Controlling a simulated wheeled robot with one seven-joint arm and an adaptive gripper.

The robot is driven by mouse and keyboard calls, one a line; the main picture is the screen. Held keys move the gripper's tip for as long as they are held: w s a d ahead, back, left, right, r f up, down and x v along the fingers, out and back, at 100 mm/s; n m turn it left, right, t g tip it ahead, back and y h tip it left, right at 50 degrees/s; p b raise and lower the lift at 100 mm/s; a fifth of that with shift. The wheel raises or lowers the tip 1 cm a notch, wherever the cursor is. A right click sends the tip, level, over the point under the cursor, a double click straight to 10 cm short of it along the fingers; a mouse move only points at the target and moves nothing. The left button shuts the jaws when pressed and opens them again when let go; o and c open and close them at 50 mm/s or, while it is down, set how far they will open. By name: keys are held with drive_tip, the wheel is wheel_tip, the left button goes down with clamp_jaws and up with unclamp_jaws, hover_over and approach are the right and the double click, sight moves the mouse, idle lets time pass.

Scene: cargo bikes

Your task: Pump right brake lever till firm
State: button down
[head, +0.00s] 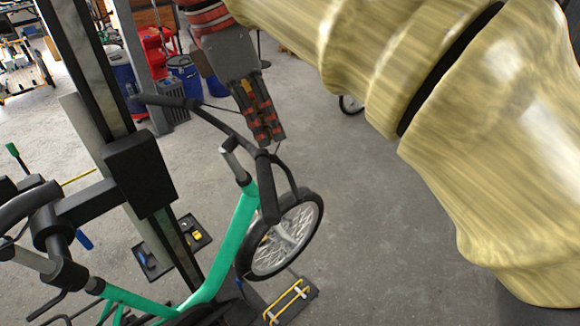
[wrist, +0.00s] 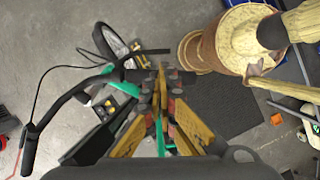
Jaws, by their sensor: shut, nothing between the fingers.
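A green bike (head: 236,240) with a black handlebar (head: 230,127) is in the head view. One black grip (head: 269,202) points toward the camera; the other grip (head: 165,101) is farther off at left. A thin dark lever (head: 289,177) seems to curve beside the near grip. My gripper (head: 268,137) points down just above the handlebar's near bend, its fingers together with nothing between them. In the wrist view my gripper (wrist: 160,82) covers part of the bar, and the handlebar (wrist: 62,92) curves off to the left. Contact with the lever cannot be told.
The spoked front wheel (head: 285,236) is below the handlebar. A dark stand post (head: 110,110) with a black clamp block (head: 139,172) stands at left. Blue drums (head: 184,77) are behind. Grey floor lies open at right, partly hidden by my arm.

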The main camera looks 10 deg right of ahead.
sight(295, 191)
idle(0.4)
drive_tip(key=x, duration=1.4)
drive_tip(key=shift+p, duration=0.35)
drive_tip(key=d+n+b, duration=0.1)
drive_tip(key=d+f+n+t+b, duration=0.1)
drive_tip(key=d+n+t+b, duration=0.1)
drive_tip(key=shift+w+f+n+y+b, duration=0.25)
drive_tip(key=shift+n+y+b, duration=0.05)
